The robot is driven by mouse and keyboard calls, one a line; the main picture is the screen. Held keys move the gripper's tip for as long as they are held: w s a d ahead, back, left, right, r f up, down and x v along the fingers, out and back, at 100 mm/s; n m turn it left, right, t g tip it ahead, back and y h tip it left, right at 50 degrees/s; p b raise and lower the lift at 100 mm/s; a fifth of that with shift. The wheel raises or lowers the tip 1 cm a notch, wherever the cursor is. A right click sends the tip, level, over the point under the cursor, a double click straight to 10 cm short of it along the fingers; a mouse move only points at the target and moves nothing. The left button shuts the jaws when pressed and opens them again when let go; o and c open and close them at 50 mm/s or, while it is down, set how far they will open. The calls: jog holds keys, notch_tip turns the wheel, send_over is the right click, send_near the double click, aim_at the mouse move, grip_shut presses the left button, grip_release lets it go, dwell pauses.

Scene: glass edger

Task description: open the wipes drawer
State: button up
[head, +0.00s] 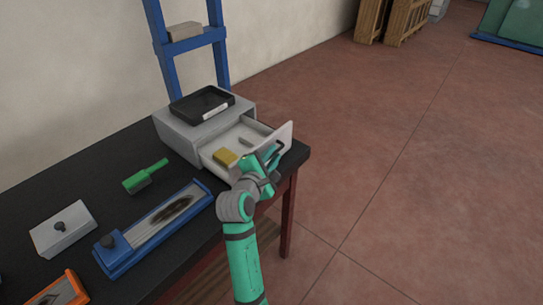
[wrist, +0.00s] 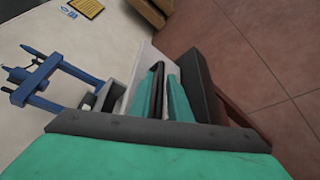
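The wipes drawer (head: 284,137) stands pulled out of the grey cabinet (head: 187,140) on the dark workbench, in the head view. Inside it lie a yellow block (head: 224,158) and a small grey piece (head: 246,142). My gripper (head: 271,157) is at the outer face of the drawer front. In the wrist view its teal fingers (wrist: 162,95) stand on either side of a dark handle bar (wrist: 158,82) and look closed on it. The fingers and wrist hide part of the drawer front in the head view.
A black tray (head: 202,103) sits on the cabinet. A green brush (head: 145,176), a blue-framed plate (head: 152,229) and a grey block with a knob (head: 63,229) lie on the bench. A blue rack (head: 190,42) stands behind. The floor (head: 400,160) at the right is clear.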

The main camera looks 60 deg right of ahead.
jog(key=shift+a, duration=0.1)
jog(key=v, duration=1)
jog(key=shift+a, duration=0.35)
jog(key=shift+r, duration=0.15)
